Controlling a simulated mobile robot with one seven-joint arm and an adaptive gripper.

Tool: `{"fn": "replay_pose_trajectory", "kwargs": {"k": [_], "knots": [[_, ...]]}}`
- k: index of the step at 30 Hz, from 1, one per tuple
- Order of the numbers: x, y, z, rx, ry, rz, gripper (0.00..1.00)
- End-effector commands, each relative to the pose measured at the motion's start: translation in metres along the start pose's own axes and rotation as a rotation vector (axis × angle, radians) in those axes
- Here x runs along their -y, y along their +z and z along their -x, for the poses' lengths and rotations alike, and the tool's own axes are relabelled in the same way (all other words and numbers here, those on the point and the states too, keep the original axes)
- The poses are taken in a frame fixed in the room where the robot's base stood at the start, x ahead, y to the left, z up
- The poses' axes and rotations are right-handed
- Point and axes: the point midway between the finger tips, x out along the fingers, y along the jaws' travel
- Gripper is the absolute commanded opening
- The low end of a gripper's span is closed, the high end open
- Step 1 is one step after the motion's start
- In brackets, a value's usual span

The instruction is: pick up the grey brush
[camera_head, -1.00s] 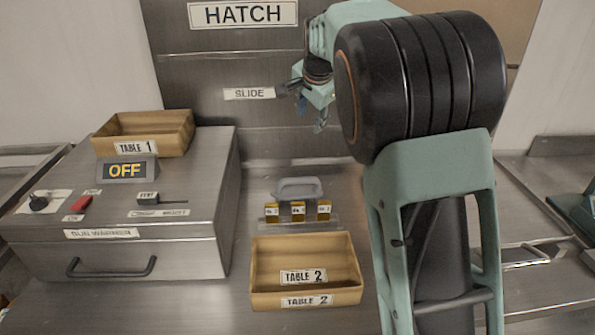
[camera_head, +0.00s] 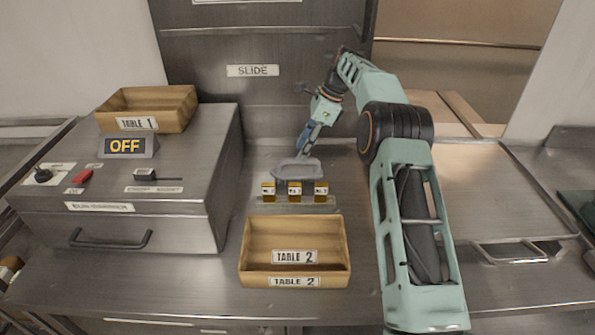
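The grey brush (camera_head: 297,172) lies on the steel counter behind the yellow tags, its looped grey part facing up. My gripper (camera_head: 302,150) points down at the far side of the brush, its fingertips at or just above the brush's back edge. Whether they touch it I cannot tell. The fingers are small and seen from the side, so their opening is unclear.
Several yellow tags (camera_head: 294,191) stand in a row in front of the brush. A wooden Table 2 box (camera_head: 295,253) sits nearer. The bun warmer (camera_head: 150,205) with a Table 1 box (camera_head: 148,108) is at left. A steel tray (camera_head: 490,190) is at right.

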Motion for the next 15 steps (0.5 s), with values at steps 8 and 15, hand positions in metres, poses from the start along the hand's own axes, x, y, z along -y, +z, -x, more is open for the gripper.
{"fn": "replay_pose_trajectory", "kwargs": {"k": [8, 15], "knots": [[-0.006, -0.002, -0.030, -0.002, 0.001, 0.001, 0.39], [-0.006, -0.003, -0.053, -0.002, -0.002, 0.002, 0.39]]}}
